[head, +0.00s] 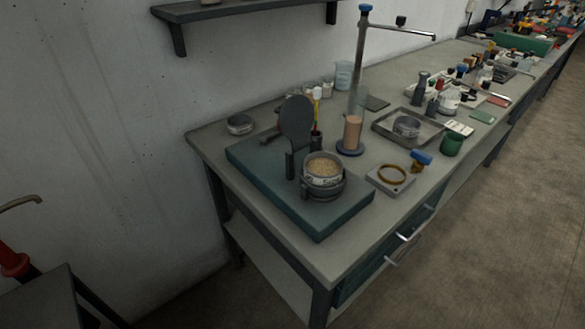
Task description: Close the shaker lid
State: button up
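The shaker stands on the near left end of the workbench. Its base is a flat teal block (335,218). A round sieve cup (323,180) with tan grains in it sits in a dark holder on the block. The shaker lid (295,122) is a dark round disc that stands upright on a hinge post behind and left of the cup, so the cup is open at the top. My gripper is not in view.
A stand with a pinkish cylinder (352,134) is behind the cup. A round tin (240,125) sits at the back left. A wall shelf (235,8) hangs above.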

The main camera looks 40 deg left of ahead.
aim_at(297, 115)
jog(key=i, duration=0.15)
jog(key=u, duration=2.85)
jog(key=k, duration=0.95)
jog(key=z, duration=0.7)
jog(key=i, duration=1)
jog(key=u, duration=0.05)
